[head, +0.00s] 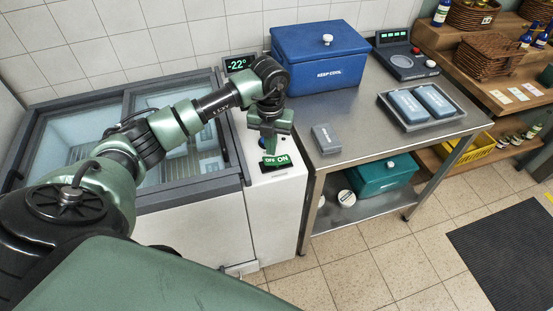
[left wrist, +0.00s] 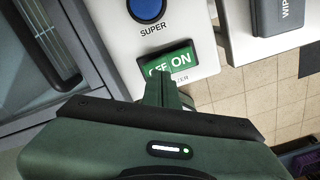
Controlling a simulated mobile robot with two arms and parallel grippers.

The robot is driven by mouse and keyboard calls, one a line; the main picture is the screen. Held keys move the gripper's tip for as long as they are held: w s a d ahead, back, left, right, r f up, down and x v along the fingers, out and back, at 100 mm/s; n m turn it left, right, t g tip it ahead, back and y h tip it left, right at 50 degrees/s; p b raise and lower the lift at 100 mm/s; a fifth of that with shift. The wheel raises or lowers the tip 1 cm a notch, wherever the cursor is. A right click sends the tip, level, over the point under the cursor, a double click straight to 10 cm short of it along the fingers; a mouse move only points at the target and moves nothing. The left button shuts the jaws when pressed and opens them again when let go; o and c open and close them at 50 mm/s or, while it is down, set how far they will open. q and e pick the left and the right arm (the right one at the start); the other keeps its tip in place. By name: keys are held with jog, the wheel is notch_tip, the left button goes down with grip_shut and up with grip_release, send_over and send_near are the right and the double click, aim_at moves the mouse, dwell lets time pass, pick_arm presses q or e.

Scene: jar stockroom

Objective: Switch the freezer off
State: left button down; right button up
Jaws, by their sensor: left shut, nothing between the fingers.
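The freezer (head: 170,192) stands at the left, a white chest with dark-framed glass lids. Its narrow white control panel (head: 277,205) has a display (head: 238,64) reading -22°, and a green rocker switch (head: 284,160) marked ON. The switch also shows in the left wrist view (left wrist: 181,58), with ON at its right end and OFF partly hidden behind my fingers. My left gripper (head: 269,150) is shut and empty, its fingertips (left wrist: 162,80) pointing down at the OFF end. I cannot tell whether they touch it. My right gripper is not in view.
A blue SUPER button (left wrist: 148,8) sits beside the switch. A steel table (head: 360,136) to the right holds a blue cool box (head: 318,62), a grey pack (head: 326,139), a tray (head: 432,122) with two packs and a scale-like device (head: 405,64).

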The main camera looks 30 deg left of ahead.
aim_at(271, 160)
pick_arm(q)
jog(key=shift+f+b, duration=1.3)
jog(key=shift+f, duration=0.45)
dwell(0.8)
jog(key=shift+r, duration=0.1)
jog(key=shift+r+p, duration=2.5)
jog(key=shift+r, duration=1)
